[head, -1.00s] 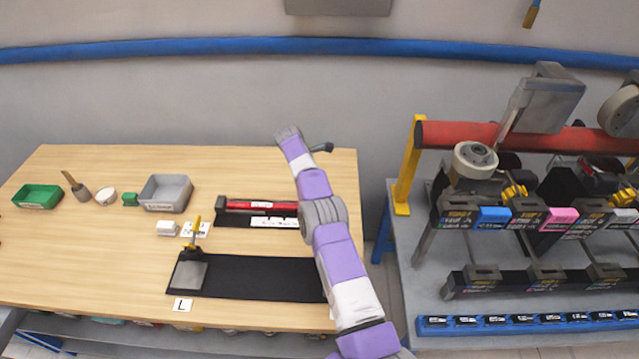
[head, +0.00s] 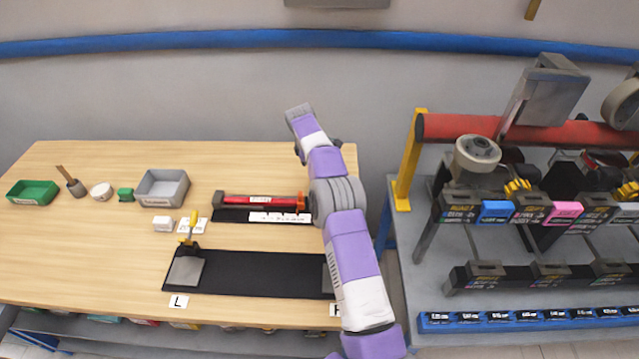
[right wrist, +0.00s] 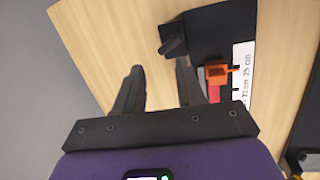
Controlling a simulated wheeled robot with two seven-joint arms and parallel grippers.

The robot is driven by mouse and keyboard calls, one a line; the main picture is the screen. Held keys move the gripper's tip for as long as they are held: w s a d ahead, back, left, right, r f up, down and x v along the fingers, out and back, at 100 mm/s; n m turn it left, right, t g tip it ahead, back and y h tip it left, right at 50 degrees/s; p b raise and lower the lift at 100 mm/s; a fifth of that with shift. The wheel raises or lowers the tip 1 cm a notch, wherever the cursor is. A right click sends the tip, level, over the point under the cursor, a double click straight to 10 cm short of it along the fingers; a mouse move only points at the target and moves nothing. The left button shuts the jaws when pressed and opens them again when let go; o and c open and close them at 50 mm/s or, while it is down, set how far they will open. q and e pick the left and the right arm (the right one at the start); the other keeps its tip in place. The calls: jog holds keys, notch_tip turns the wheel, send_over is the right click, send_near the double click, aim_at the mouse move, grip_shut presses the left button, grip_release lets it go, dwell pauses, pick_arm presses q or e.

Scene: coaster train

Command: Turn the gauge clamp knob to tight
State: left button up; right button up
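The gauge, a red bar (head: 258,200) on a black base with a white scale strip (head: 278,217), lies at the table's back right. An orange block (head: 303,199) sits at its right end; the right wrist view shows this orange block (right wrist: 216,74) beside the scale. A black block with a dark lever or knob (right wrist: 172,46) stands near it in the right wrist view. I cannot tell which part is the clamp knob or its setting. My right gripper (right wrist: 157,68) is open and empty, its right finger just left of the orange block. My left gripper is out of view.
A black plate (head: 265,275) with a yellow-handled fixture (head: 190,228) lies in front of the gauge. Green (head: 33,192) and grey (head: 163,187) trays sit at left. The front-left table is bare.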

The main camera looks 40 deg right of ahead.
jog(key=f+m+t+b, duration=0.1)
jog(key=f+m+b, duration=0.1)
jog(key=m, duration=0.2)
jog(key=s+d+f+m+t+y+b, duration=0.1)
jog(key=f+m+b, duration=0.1)
jog(key=m, duration=0.2)
jog(key=f+m+t+b, duration=0.1)
jog(key=f+m+b, duration=0.2)
jog(key=m, duration=0.1)
jog(key=shift+s+d+t+y, duration=0.15)
jog(key=shift+s+t+y, duration=0.05)
jog(key=shift+t+y, duration=0.2)
grip_shut()
